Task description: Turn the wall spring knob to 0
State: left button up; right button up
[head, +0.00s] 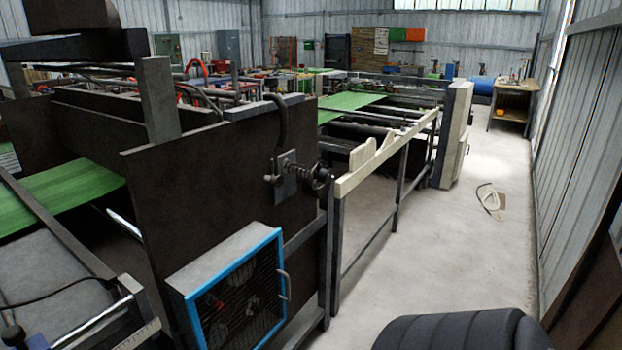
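The wall spring knob (321,177) is a dark round knob with a coil spring behind it. It sticks out to the right from a grey metal bracket (286,178) on the dark side panel (225,180) of the machine. A thick dark hose or bar curves down to the bracket from above. The knob is small in the head view, and I cannot read any scale or its setting. Neither of my grippers is in view, and nothing of mine touches the knob.
A blue-framed box with a mesh front and handle (237,290) is below the knob. A cream rail (385,155) runs back beside the machine. A dark ribbed rounded object (455,332) fills the bottom right.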

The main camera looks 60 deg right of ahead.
aim_at(324, 176)
jog(key=j+z, duration=0.1)
jog(key=z, duration=0.35)
jog(key=j+z, duration=0.1)
jog(key=z, duration=0.35)
jog(key=j+z, duration=0.15)
jog(key=z, duration=0.3)
jog(key=j+z, duration=0.1)
jog(key=z, duration=0.3)
jog(key=j+z, duration=0.15)
jog(key=z, duration=0.3)
